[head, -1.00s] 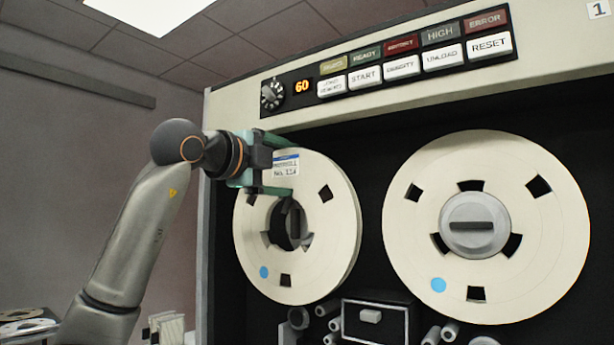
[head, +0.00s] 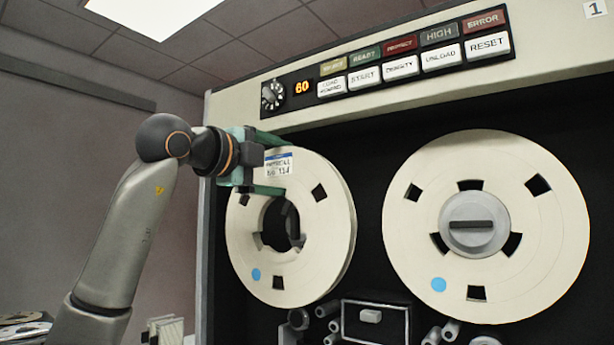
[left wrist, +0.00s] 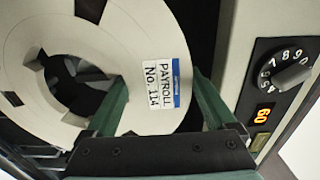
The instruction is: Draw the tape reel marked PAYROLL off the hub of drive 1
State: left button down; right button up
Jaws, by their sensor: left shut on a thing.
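The cream tape reel (head: 326,222) is on the left of the drive front in the head view. Its label (left wrist: 160,97) reads PAYROLL No. 114 in the left wrist view. My left gripper (head: 277,164) is shut on the reel's upper left rim, one finger above and one below the label. The reel stands out in front of the panel. Its open centre hole sits left of the dark hub (head: 293,222), which shows partly through it. Whether they still touch I cannot tell. My right gripper is not in view.
A second cream reel (head: 540,245) is on a grey hub (head: 473,225) to the right. Above are a knob (head: 271,95), a lit 60 display (head: 302,87) and button rows. A small box and rollers (head: 370,316) lie below. Open room is left of the cabinet.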

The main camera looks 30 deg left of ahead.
pick_arm(q)
jog(key=shift+s+r, duration=0.1)
jog(key=shift+s, duration=0.05)
jog(key=shift+s+b, duration=0.35)
jog(key=shift+s, duration=0.25)
jog(key=shift+s+a+b, duration=0.2)
jog(key=shift+s+b, duration=0.45)
jog(key=shift+s, duration=1.3)
jog(key=s, duration=0.3)
jog(key=s+b, duration=0.1)
jog(key=s, duration=0.1)
jog(key=shift+s+a, duration=0.25)
jog(key=shift+s, duration=0.1)
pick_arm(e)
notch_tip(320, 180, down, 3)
